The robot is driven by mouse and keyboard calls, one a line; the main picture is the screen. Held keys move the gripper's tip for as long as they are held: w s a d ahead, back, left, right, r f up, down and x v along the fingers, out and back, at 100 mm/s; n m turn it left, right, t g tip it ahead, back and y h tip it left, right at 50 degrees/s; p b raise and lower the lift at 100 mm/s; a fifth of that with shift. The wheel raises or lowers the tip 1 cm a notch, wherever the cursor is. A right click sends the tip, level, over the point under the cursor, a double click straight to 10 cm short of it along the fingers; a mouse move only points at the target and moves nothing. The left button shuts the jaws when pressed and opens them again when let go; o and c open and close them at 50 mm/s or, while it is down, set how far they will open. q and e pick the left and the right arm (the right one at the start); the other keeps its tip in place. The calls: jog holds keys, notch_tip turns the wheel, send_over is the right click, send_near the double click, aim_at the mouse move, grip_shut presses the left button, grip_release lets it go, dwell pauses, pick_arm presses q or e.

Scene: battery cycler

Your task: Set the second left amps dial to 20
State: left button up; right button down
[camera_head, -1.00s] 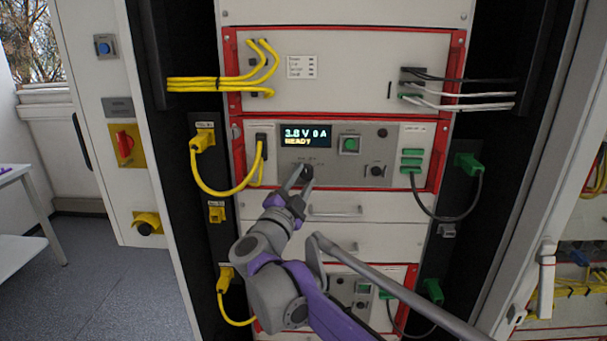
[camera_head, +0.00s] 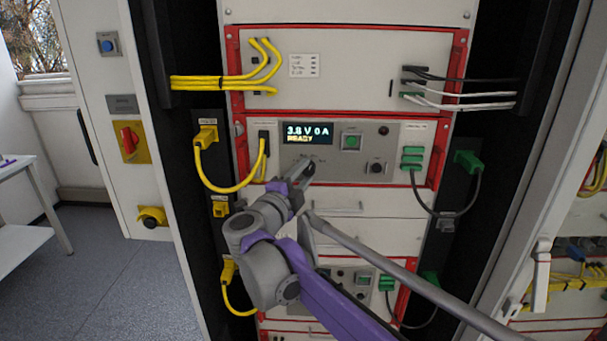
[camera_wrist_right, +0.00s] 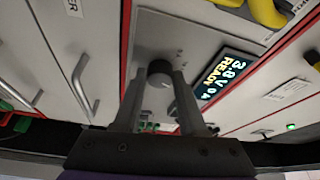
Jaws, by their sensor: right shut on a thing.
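The red-framed cycler unit (camera_head: 330,178) has a display (camera_head: 307,133) reading 3.8 V 0 A, READY. My right gripper (camera_head: 302,173) is at the panel just below this display. The dial's label and setting cannot be read. In the head view the gripper hides the dial. The display (camera_wrist_right: 224,75) also shows, turned sideways, in the right wrist view. My left gripper is not in view.
A green button (camera_head: 351,142) and a black knob (camera_head: 376,168) are right of the display. A yellow cable (camera_head: 228,190) loops on the left and a dark cable (camera_head: 425,208) on the right.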

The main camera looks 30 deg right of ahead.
jog(key=shift+c, duration=2.3)
grip_release()
jog(key=shift+a, duration=0.1)
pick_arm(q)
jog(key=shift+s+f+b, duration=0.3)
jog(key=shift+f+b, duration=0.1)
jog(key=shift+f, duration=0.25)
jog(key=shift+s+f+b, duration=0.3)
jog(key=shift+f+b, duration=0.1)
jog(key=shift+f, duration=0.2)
pick_arm(e)
jog(key=v, duration=1)
jog(key=shift+s+a, duration=0.2)
jog(key=shift+s, duration=0.1)
